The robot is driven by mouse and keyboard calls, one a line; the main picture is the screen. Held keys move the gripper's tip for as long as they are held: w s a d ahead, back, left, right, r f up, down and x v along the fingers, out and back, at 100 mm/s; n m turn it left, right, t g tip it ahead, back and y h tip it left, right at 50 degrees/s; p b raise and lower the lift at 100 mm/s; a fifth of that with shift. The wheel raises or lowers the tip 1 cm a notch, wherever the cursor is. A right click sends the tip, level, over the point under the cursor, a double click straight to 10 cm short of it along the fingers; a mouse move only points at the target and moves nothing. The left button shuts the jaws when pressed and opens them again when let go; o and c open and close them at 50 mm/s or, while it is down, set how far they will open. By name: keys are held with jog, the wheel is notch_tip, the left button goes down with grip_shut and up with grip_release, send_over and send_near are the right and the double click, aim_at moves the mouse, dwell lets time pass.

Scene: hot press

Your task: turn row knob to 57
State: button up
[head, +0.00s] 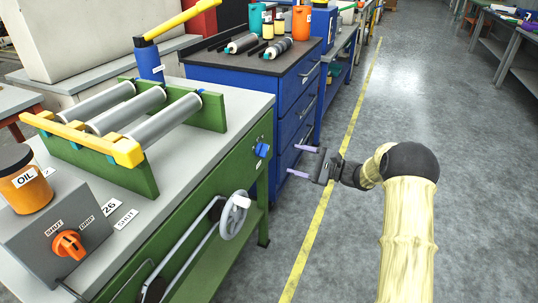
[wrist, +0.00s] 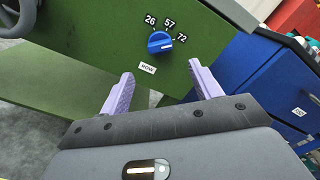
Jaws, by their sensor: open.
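The blue row knob (wrist: 159,42) is on the green panel in the wrist view, with a ROW label (wrist: 148,68) below it. The marks 26, 57 and 72 (wrist: 168,24) arc above it. Its pale pointer line appears to point right, toward 72. In the head view the knob (head: 262,150) sits on the green bench's side near its far corner. My gripper (head: 302,161) is open and empty, to the right of the knob and apart from it. In the wrist view the two lilac fingers (wrist: 161,72) stand below the knob, one on each side.
A white handwheel (head: 234,216) and rods stick out from the same green side. A blue drawer cabinet (head: 290,118) stands just beyond the bench. An orange knob (head: 68,245) is on a grey box at the left. The grey floor (head: 430,105) to the right is clear.

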aim_at(267, 152)
jog(key=b+x, duration=0.1)
jog(key=x, duration=0.9)
jog(key=shift+w+a+b, duration=0.1)
jog(key=shift+a+b, duration=0.15)
jog(key=shift+b, duration=0.15)
jog(key=c, duration=1)
jog(key=shift+f, duration=0.1)
